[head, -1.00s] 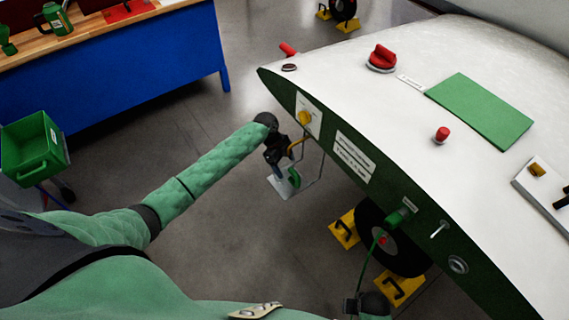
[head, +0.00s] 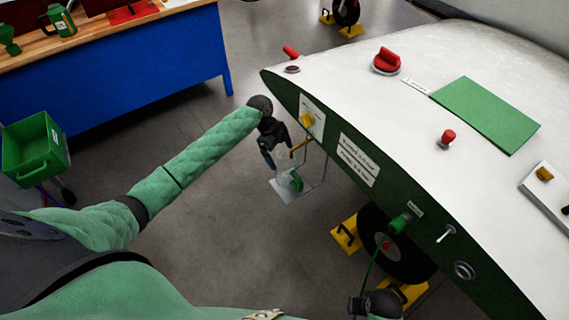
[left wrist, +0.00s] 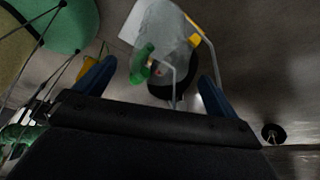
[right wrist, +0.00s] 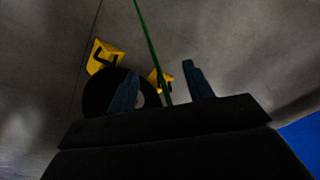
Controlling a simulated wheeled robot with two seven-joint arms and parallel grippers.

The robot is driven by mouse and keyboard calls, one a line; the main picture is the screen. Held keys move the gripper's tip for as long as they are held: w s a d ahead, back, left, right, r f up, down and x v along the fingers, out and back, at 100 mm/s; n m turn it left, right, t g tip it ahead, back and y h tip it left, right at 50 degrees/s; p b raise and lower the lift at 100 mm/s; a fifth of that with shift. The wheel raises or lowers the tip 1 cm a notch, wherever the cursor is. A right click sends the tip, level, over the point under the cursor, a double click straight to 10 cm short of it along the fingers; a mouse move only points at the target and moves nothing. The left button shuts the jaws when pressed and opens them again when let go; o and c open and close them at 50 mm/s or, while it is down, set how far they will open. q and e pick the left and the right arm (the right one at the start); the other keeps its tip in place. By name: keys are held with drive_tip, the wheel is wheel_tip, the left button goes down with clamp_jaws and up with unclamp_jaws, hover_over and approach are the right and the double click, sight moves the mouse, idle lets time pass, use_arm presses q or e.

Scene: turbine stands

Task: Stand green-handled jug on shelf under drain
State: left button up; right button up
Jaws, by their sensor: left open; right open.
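The clear jug (head: 284,181) with a green handle (head: 296,180) stands on the small metal shelf (head: 284,194) hung by thin rods from the white-topped body's edge. A brass-coloured drain pipe (head: 300,146) shows just above it. My left gripper (head: 273,155) is open above and left of the jug, apart from it as far as I can tell. In the left wrist view, the jug (left wrist: 168,40) and its green handle (left wrist: 141,64) lie beyond the open, empty fingers (left wrist: 155,85). My right gripper (right wrist: 160,85) is open; a green cord (right wrist: 150,45) crosses the view between its fingers.
The large white-topped body (head: 400,110) fills the right. Its green side carries a yellow knob (head: 307,119) and a green plug (head: 399,223). A wheel (head: 385,243) with yellow chocks (head: 347,236) stands below. A blue bench (head: 120,90) and green bin (head: 35,148) are left.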

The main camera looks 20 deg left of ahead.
use_arm(q)
drive_tip(key=shift+b+v, duration=0.3)
drive_tip(key=shift+v, duration=2)
use_arm(e)
drive_tip(key=shift+s+a+r, duration=0.1)
drive_tip(key=shift+s+r, duration=0.05)
drive_tip(key=shift+r, duration=1.8)
drive_tip(key=shift+s, duration=0.1)
